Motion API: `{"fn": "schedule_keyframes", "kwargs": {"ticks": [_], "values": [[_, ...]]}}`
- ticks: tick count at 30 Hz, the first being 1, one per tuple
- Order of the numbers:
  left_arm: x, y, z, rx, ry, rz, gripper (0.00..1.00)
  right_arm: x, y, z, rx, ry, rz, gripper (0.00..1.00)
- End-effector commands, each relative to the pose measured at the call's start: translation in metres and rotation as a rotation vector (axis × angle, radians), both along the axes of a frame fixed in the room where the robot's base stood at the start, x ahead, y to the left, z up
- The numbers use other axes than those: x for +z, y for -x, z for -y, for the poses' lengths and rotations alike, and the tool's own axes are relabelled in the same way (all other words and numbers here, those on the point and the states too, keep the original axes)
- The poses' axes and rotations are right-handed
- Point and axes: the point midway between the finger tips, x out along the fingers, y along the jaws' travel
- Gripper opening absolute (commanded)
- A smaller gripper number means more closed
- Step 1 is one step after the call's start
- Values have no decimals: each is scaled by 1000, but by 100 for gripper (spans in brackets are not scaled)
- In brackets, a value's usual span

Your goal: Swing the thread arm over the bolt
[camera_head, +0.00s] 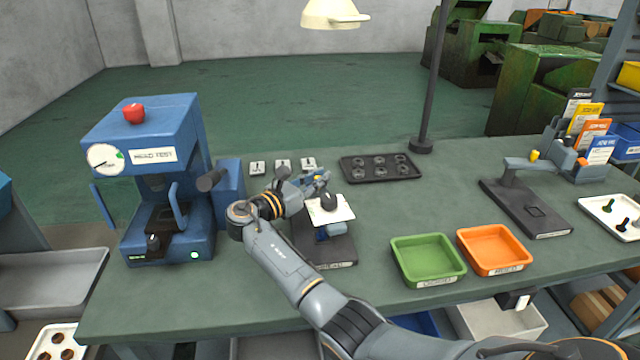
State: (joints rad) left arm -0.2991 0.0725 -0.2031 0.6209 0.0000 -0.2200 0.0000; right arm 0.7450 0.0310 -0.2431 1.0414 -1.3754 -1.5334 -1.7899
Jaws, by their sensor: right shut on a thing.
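The thread gauge has a dark base (325,253) with a label at its front edge, partly readable, and stands left of the green tray. A white plate (340,214) with a dark knob-like piece (329,200) sits above the base. A blue part (330,232) shows beneath it. My right gripper (318,184) is at the back of this gauge, shut on a small part with a bit of yellow, apparently the thread arm. The fingers hide most of the arm. I cannot tell whether a bolt sits in the gauge. My left gripper is not in view.
The blue head tester (150,130) stands at left. A green tray (428,262) and an orange tray (494,250) lie right of the gauge. A second gauge (527,212) is farther right. A dark holed rack (380,168) and a lamp post (432,80) stand behind.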

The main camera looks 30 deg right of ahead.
Motion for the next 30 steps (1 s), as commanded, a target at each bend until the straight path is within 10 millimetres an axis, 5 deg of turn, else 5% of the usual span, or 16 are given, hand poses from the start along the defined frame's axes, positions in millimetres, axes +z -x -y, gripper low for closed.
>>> {"fn": "schedule_keyframes", "kwargs": {"ticks": [9, 29, 30], "values": [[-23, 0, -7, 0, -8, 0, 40, -4, 0, -2, -152, -2, -5, 0], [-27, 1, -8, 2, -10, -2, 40, -5, 0, -3, -199, -6, -7, 0], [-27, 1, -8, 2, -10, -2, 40, -5, 0, -3, -199, -6, -7, 24]]}}
